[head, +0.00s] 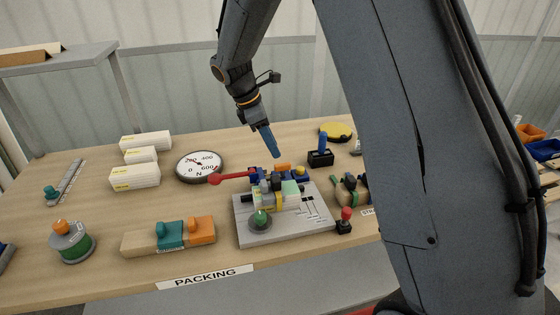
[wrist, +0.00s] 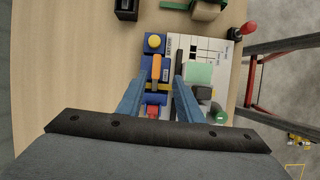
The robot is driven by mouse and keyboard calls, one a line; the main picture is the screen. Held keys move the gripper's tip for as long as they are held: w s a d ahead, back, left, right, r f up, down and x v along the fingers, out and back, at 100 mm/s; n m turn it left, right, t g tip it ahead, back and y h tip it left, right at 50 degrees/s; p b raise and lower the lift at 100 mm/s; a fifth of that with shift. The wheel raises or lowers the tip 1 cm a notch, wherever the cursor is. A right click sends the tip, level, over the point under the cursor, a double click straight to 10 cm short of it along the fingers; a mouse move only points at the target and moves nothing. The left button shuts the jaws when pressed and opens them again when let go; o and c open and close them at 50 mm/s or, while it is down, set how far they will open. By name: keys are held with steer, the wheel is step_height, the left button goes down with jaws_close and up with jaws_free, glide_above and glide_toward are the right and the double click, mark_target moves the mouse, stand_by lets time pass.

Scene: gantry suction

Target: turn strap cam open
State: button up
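A grey fixture plate (head: 284,237) on the bench carries a white block with a mint-green top (head: 291,188). A blue unit with a yellow knob (head: 300,173) and an orange lever (head: 283,167) sits at its far side. In the wrist view the orange lever (wrist: 156,67) lies lengthwise on the blue unit. A red-knobbed lever (head: 230,177) sticks out left. No label names the strap cam, so I cannot tell which part it is. My gripper (head: 274,155) points down above the blue unit. In the wrist view its blue fingers (wrist: 161,80) are apart, with nothing clamped between them.
A round dial (head: 199,166) and white boxes (head: 135,178) lie left of the fixture. A wooden block with teal and orange parts (head: 170,238) is at the front. A black box with a blue stick (head: 321,157) and a red-topped switch (head: 345,220) stand close on the right.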

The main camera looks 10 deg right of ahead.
mark_target(282, 164)
steer(key=shift+n, duration=0.3)
steer(key=shift+w+p+x, duration=0.2)
steer(key=shift+p+x, duration=0.4)
steer(key=shift+x, duration=1.35)
steer(key=shift+w+p+x, duration=0.2)
steer(key=shift+p+x, duration=0.35)
steer(key=shift+x, duration=1.4)
jaws_close()
